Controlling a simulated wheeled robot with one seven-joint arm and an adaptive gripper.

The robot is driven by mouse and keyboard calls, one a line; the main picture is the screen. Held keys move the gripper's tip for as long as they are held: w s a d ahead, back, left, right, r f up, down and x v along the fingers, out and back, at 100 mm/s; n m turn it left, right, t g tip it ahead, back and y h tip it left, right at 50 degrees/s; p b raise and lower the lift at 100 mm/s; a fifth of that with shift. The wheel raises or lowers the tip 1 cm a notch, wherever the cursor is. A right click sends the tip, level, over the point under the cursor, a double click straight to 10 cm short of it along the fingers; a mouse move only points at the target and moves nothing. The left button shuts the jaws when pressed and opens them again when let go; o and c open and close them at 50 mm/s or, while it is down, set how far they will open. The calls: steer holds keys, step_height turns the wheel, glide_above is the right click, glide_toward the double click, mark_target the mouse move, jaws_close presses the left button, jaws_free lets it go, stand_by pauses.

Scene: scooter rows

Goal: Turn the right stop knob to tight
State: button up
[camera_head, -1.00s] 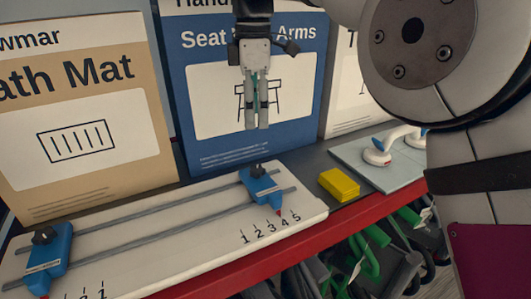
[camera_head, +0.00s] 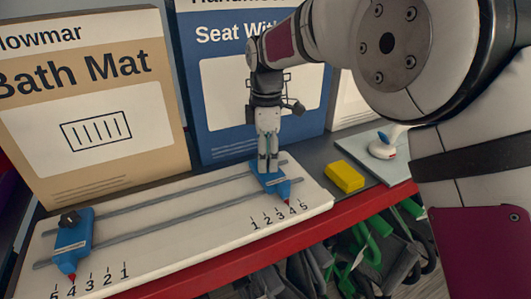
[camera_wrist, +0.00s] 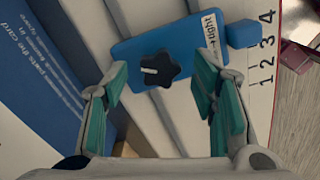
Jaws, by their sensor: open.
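The right stop is a blue block (camera_head: 272,182) on the two rails of the white board (camera_head: 170,215), its red tip near the 4 and 5 marks. Its dark star-shaped knob (camera_wrist: 156,69) with a white mark shows in the wrist view, beside a "tight" label with an arrow (camera_wrist: 210,34). My gripper (camera_head: 268,166) points down just over the right stop. In the wrist view its fingers (camera_wrist: 158,104) are apart, one toward each side of the knob, not visibly touching it. In the head view the fingers hide the knob. The left stop (camera_head: 72,245) has a dark knob on top.
A yellow block (camera_head: 345,177) lies right of the board. A white-and-blue handle (camera_head: 385,145) on a pale panel stands farther right. Large boxes (camera_head: 90,105) stand close behind the board. A red shelf edge (camera_head: 260,250) runs along the front, with green and grey items below.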

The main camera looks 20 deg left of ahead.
steer(key=shift+f, duration=0.1)
steer(key=c, duration=1.2)
steer(key=shift+o, duration=0.2)
